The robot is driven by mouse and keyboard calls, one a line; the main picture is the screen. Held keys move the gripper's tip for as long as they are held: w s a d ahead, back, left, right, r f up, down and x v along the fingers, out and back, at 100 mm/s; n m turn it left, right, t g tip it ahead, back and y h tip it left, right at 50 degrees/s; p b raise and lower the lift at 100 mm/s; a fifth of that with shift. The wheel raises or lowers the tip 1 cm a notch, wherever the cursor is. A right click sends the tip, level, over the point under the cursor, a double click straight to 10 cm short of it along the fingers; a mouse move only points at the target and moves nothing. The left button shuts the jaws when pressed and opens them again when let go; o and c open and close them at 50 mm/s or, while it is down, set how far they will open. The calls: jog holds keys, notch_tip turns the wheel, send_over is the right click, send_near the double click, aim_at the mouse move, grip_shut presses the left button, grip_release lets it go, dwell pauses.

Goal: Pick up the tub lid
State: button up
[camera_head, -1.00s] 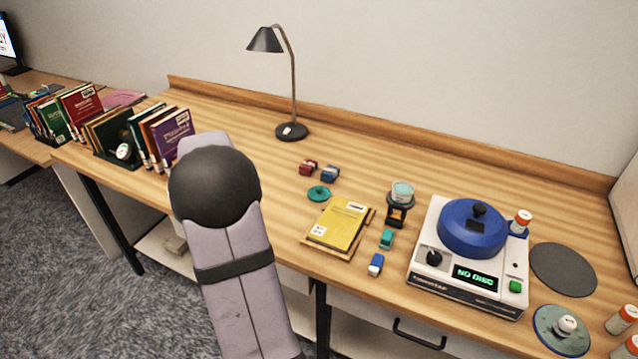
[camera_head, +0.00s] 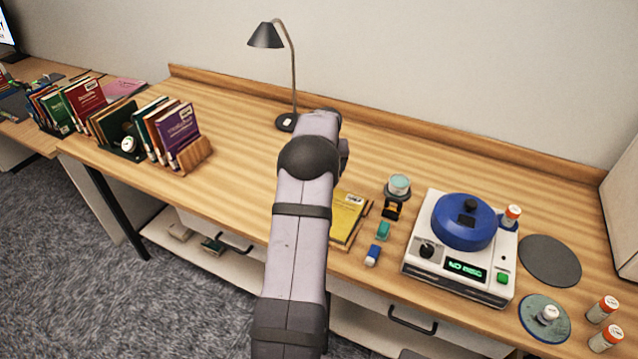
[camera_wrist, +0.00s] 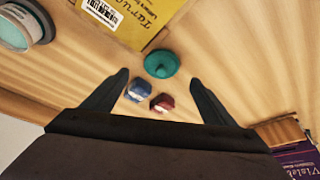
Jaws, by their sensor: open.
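The tub lid, a round teal disc with a small knob, lies flat on the wooden desk. It shows in the wrist view (camera_wrist: 161,64), just beyond the fingertips and roughly midway between them. In the head view my arm hides it. My gripper (camera_wrist: 160,76) is open and empty, its two dark fingers spread above the desk; my arm also hides it in the head view. A small tub with a pale teal top (camera_head: 398,185) stands on a dark stand right of my arm.
A small blue block (camera_wrist: 138,90) and a red block (camera_wrist: 162,102) lie between the fingers in the wrist view. A yellow book (camera_head: 347,217) is right of my arm. The white machine with a blue cover (camera_head: 464,222) is farther right. A lamp (camera_head: 293,75) stands behind.

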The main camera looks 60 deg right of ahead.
jog(key=shift+p+x, duration=1.45)
jog(key=shift+x, duration=1.4)
jog(key=shift+a, duration=0.1)
jog(key=c, duration=1.1)
